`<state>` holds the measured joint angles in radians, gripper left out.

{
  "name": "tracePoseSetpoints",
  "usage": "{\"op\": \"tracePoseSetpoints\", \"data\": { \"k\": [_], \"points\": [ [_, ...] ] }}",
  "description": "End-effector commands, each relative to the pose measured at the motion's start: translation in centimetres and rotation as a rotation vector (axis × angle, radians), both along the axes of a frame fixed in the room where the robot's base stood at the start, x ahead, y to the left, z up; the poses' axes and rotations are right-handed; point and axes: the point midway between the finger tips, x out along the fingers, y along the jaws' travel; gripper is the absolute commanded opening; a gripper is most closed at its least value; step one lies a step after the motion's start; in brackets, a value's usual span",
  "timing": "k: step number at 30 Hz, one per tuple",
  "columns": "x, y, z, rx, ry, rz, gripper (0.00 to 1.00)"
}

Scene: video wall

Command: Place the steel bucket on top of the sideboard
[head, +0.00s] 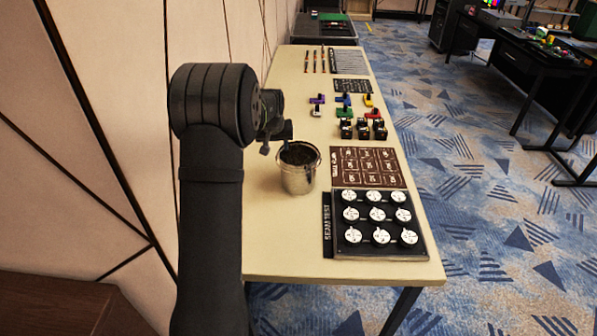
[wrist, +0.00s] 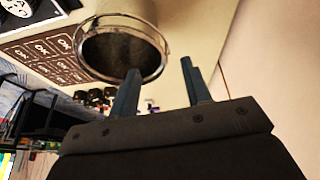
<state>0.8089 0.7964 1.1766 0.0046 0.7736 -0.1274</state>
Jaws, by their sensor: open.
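The steel bucket (head: 299,181) stands upright on the cream table, left of the dial board, with a dark interior. In the wrist view the bucket (wrist: 118,45) is at the upper left, its round mouth towards the camera. My gripper (head: 281,140) is at the bucket's rim, on its far left side. In the wrist view my gripper (wrist: 160,66) has its two fingers apart, with the bucket's rim close to the left fingertip. Whether the fingers straddle the wall or touch it, I cannot tell. A brown wooden top (head: 55,305), likely the sideboard, shows at the lower left.
A board with several white dials (head: 375,224) and a brown sign board (head: 367,167) lie right of the bucket. Small black blocks (head: 362,129) and coloured pieces stand farther back on the table (head: 285,240). A wall borders the left. The visible sideboard top is clear.

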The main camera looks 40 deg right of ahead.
Motion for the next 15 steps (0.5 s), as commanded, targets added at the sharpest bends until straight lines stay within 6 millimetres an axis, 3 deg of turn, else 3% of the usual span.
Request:
{"op": "tracePoseSetpoints", "data": {
  "k": [7, 15],
  "points": [
    [1.3, -1.3, -4.6, 0.002, 0.001, -0.001, 0.44],
    [2.0, -2.0, -6.5, 0.001, -0.001, -0.002, 0.44]
  ]
}}
